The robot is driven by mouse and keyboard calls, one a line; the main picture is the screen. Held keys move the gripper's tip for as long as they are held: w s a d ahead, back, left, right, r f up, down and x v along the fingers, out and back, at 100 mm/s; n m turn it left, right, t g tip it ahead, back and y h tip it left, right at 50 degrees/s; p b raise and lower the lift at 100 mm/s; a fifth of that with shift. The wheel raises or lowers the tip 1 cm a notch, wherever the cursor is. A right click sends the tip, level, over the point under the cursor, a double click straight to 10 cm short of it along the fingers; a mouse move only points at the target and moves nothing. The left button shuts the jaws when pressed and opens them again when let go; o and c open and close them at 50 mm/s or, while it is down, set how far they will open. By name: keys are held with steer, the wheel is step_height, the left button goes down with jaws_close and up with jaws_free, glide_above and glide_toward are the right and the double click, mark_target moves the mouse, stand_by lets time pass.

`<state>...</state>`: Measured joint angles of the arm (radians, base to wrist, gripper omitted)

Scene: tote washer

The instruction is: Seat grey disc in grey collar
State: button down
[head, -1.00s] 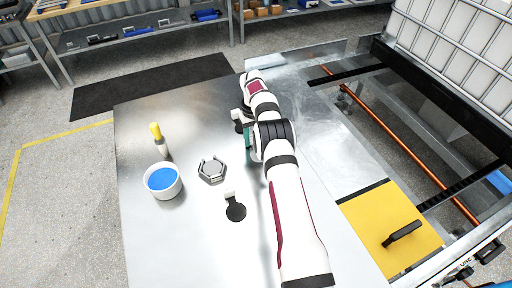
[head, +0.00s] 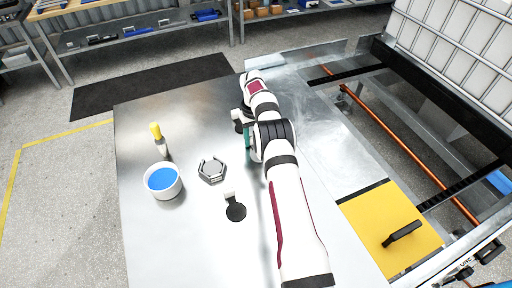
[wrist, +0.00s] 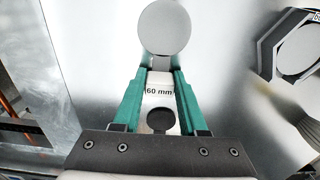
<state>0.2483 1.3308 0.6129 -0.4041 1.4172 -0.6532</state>
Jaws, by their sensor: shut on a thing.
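The grey disc (wrist: 165,27) is a plain round plate at the top of the wrist view. It has a pale tab (wrist: 159,92) marked "60 mm". My gripper (wrist: 161,75) is shut on this tab with its two green fingers, and the disc extends beyond the fingertips. The grey collar (head: 212,170) is a hexagonal ring with a gap in its rim, standing on the metal table. It also shows at the right edge of the wrist view (wrist: 268,48), apart from the disc. In the head view my arm mostly hides the gripper and the disc does not show.
A black disc with a white tab (head: 236,211) lies in front of the collar. A white tub with blue contents (head: 163,191) and a yellow-topped brush-like item (head: 157,132) stand left of it. A yellow panel with a black handle (head: 372,215) is at the right.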

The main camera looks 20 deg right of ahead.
steer(key=shift+r, duration=0.1)
stand_by(0.3)
steer(key=shift+r, duration=3.7)
steer(key=c, duration=1)
jaws_free()
jaws_close()
